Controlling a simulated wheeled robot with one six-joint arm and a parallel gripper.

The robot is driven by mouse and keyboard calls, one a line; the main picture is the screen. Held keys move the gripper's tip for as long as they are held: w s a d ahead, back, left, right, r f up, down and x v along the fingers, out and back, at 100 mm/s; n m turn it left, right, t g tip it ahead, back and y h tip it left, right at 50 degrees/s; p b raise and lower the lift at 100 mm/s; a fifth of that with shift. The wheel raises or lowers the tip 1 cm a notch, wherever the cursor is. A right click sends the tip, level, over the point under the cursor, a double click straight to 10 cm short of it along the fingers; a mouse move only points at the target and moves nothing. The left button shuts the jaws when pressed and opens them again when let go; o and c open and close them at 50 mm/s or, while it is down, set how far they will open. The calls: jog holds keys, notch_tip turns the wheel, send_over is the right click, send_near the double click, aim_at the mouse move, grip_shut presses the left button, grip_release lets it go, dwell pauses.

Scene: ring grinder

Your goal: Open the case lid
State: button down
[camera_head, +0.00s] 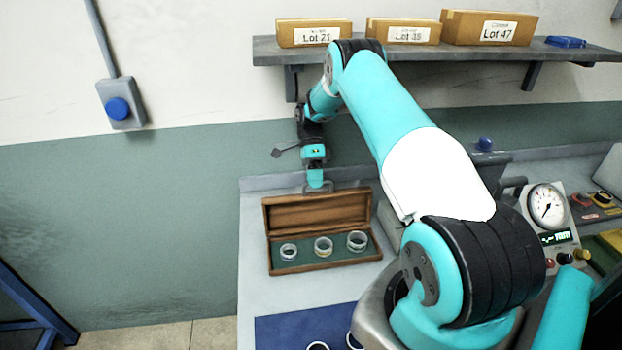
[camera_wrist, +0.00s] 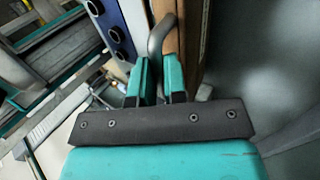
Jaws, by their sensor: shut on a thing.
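The wooden case stands on the bench with its lid (camera_head: 318,213) raised, leaning up at the back. Three metal rings sit in its green-lined base: left (camera_head: 288,251), middle (camera_head: 323,246) and right (camera_head: 357,240). My gripper (camera_head: 317,187) is at the top edge of the raised lid. In the wrist view my gripper (camera_wrist: 160,72) is shut on a curved grey handle (camera_wrist: 156,40). The brown wood of the lid (camera_wrist: 190,35) is right beside the fingers there. The fingers partly hide the handle.
A blue mat (camera_head: 285,332) with rings lies in front of the case. A gauge box (camera_head: 547,205) stands on the bench at right. A wall shelf (camera_head: 400,52) with several labelled boxes is above. The bench left of the case is narrow.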

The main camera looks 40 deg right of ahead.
jog(key=shift+s+a+f, duration=0.1)
jog(key=shift+s+f, duration=0.05)
jog(key=shift+f, duration=0.25)
jog(key=c, duration=1.2)
grip_release()
jog(key=shift+o, duration=0.2)
jog(key=shift+r, duration=0.15)
